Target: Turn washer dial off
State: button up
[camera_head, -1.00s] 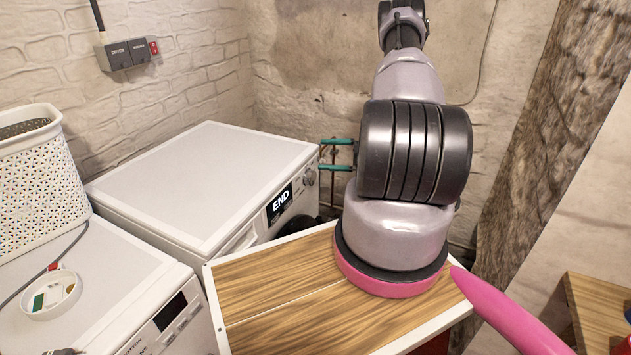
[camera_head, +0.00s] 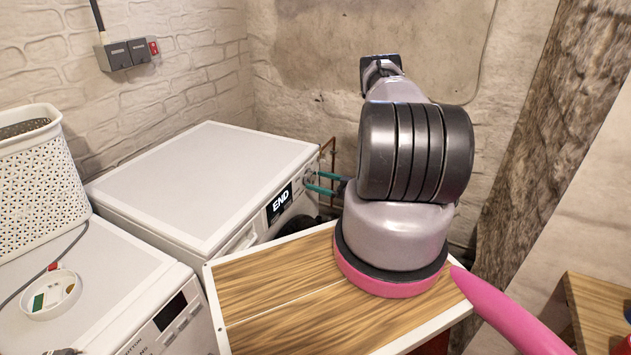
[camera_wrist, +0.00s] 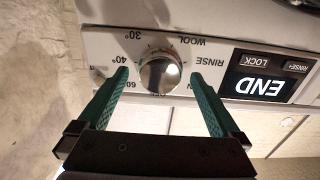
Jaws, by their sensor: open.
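The washer (camera_head: 205,185) is the white machine at the back, with a display (camera_head: 279,203) reading END. Its silver round dial (camera_wrist: 160,73) shows in the wrist view, upside down, with WOOL, RINSE, 30°, 40° and 60 printed around it. My gripper (camera_head: 308,181) has green fingers and reaches the right end of the washer's front panel. In the wrist view my gripper (camera_wrist: 160,82) is open, with one finger on each side of the dial. I see gaps between the fingers and the dial. In the head view the dial is largely hidden behind the fingers.
A second white machine (camera_head: 95,275) stands at the front left, with a white round dish (camera_head: 50,296) on it. A perforated basket (camera_head: 40,180) stands at the far left. A wood-topped surface (camera_head: 270,300) with a white edge lies below my arm.

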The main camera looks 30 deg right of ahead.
jog(key=shift+x, duration=0.9)
jog(key=c, duration=1.3)
